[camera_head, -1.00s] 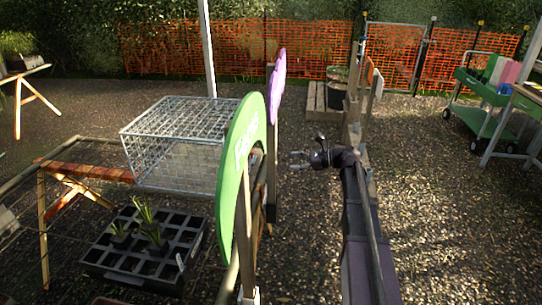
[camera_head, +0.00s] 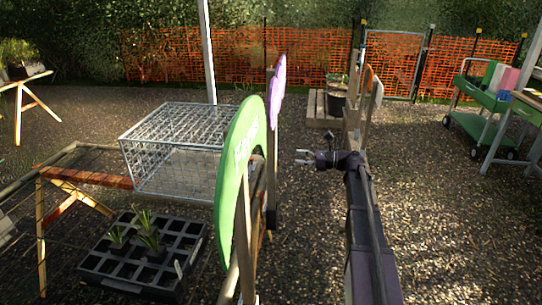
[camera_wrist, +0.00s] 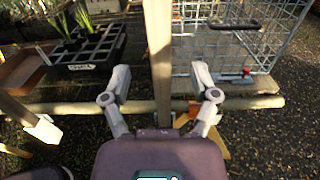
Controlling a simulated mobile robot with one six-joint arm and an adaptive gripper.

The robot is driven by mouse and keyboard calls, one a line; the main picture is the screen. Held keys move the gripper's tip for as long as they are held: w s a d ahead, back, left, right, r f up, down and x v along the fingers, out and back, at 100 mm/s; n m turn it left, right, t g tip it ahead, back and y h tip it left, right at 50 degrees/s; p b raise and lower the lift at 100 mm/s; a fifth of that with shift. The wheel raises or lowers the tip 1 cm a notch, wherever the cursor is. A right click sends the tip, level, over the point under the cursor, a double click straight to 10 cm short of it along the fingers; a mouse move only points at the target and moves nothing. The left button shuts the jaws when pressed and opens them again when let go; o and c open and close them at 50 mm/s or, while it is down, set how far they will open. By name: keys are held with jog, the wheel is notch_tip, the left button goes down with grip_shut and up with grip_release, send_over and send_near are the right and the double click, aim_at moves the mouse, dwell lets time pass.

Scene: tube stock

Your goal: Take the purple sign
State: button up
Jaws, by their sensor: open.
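The purple sign (camera_head: 277,88) stands edge-on to the head view on a tall post, just behind the large green sign (camera_head: 238,165). Its face is mostly turned away. My gripper (camera_head: 300,157) is to the right of the purple sign's post, below the purple head, with its fingers apart and pointing left. In the wrist view, my gripper (camera_wrist: 162,82) is open, and an upright wooden post (camera_wrist: 158,45) runs down the middle between the line of the two fingers. The fingers do not touch it. No sign head shows there, and I cannot tell how deep the post lies.
A wire cage (camera_head: 175,180) and a black plant tray (camera_head: 125,270) lie left of the signs. A wooden rail (camera_wrist: 60,107) crosses behind the post. A green trolley (camera_head: 480,130) stands far right. Gravel on the right is open.

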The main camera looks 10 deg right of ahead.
aim_at(274, 154)
jog(key=shift+x, duration=4.55)
jog(key=shift+c, duration=0.2)
grip_shut()
notch_tip(274, 154, up, 13)
jog(key=p, duration=1.2)
jog(key=shift+f+p, duration=0.25)
jog(key=shift+p, duration=0.05)
